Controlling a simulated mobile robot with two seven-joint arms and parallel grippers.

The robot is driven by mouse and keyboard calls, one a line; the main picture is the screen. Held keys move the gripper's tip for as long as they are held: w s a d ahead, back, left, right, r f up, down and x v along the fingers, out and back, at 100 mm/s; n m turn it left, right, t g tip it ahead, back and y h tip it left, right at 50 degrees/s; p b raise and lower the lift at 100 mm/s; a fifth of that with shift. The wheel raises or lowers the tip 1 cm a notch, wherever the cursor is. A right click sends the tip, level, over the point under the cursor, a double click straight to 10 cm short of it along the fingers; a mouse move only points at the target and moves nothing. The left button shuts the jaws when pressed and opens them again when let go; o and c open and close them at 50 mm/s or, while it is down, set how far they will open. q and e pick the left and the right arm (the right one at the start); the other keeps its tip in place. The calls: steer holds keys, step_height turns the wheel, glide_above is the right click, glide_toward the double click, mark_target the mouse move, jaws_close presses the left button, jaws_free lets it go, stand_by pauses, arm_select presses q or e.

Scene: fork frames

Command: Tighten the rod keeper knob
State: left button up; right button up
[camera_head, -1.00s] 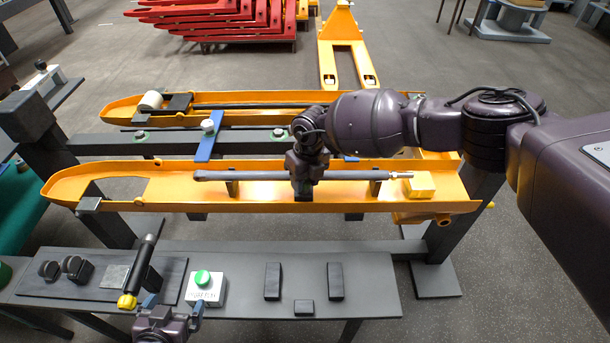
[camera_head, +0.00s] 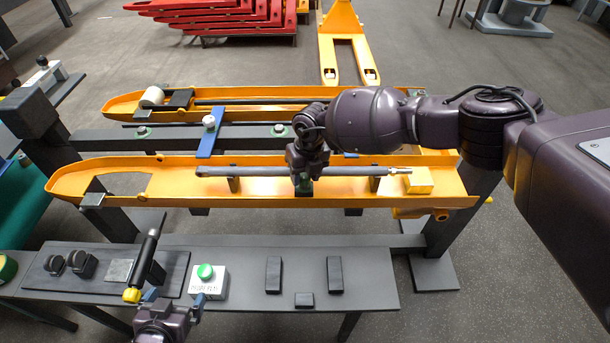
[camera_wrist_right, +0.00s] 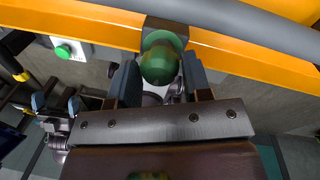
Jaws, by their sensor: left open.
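A dark green knob (camera_wrist_right: 162,60) sits under a dark block on the near side of the orange fork. I take it to be the rod keeper knob. My right gripper (camera_wrist_right: 160,78) has its two fingers on either side of it; I cannot tell whether they press on it. In the head view, my right gripper (camera_head: 303,182) is at the fork's near side, largely hiding the knob. The grey rod (camera_head: 255,171) lies along the near orange fork (camera_head: 170,185). My left gripper (camera_head: 172,298) is open and empty above the bench's front edge.
A white box with a green button (camera_head: 206,281) and dark blocks (camera_head: 334,275) rest on the grey bench (camera_head: 240,300). A blue bar with a white knob (camera_head: 207,136) lies behind the near fork.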

steer(key=shift+o, duration=0.2)
step_height(320, 180, up, 11)
steer(key=d, duration=0.1)
steer(key=shift+w+f, duration=0.15)
stand_by(0.4)
stand_by(0.3)
